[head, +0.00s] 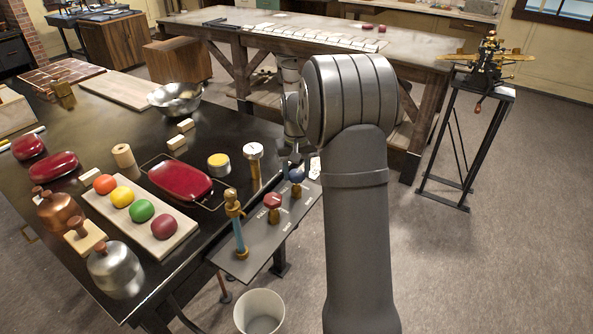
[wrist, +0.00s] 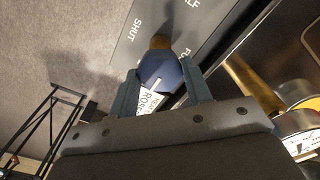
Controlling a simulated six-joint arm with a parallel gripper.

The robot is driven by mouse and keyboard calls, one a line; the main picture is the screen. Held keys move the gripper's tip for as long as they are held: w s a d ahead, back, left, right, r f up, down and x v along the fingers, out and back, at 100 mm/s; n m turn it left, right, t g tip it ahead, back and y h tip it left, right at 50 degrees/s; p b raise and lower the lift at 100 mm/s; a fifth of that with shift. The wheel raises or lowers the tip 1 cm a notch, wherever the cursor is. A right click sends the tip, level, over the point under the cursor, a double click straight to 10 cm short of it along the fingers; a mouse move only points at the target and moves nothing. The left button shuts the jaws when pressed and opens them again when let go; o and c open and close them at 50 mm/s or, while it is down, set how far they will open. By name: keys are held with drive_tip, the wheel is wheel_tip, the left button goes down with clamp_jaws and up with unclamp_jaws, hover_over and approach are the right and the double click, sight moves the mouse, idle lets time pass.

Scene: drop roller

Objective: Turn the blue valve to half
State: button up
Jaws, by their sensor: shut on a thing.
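The blue valve (head: 297,175) stands at the far end of a grey panel (head: 240,264) on the bench's right edge. In the wrist view, the blue knob (wrist: 160,72) sits between the two fingers of my gripper (wrist: 160,76), which is shut on it. The panel there reads SHUT on the left, with partly cut-off or covered words at the top and right. A pale mark shows on the knob, but I cannot tell which word it points to. A white lettered tag (wrist: 150,101) is partly hidden behind my gripper.
A red valve (head: 272,201) and a blue-stemmed brass fitting (head: 237,222) stand nearer on the panel. A white-topped brass post (head: 254,165) and a yellow-topped tin (head: 219,165) stand to the left. A white bucket (head: 260,312) is on the floor.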

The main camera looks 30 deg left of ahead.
sight(296, 173)
drive_tip(key=o, duration=1)
wheel_tip(296, 173, up, 18)
drive_tip(key=shift+f, duration=0.25)
drive_tip(key=shift+f, duration=0.1)
wheel_tip(296, 173, down, 17)
drive_tip(key=shift+f, duration=0.15)
idle(0.4)
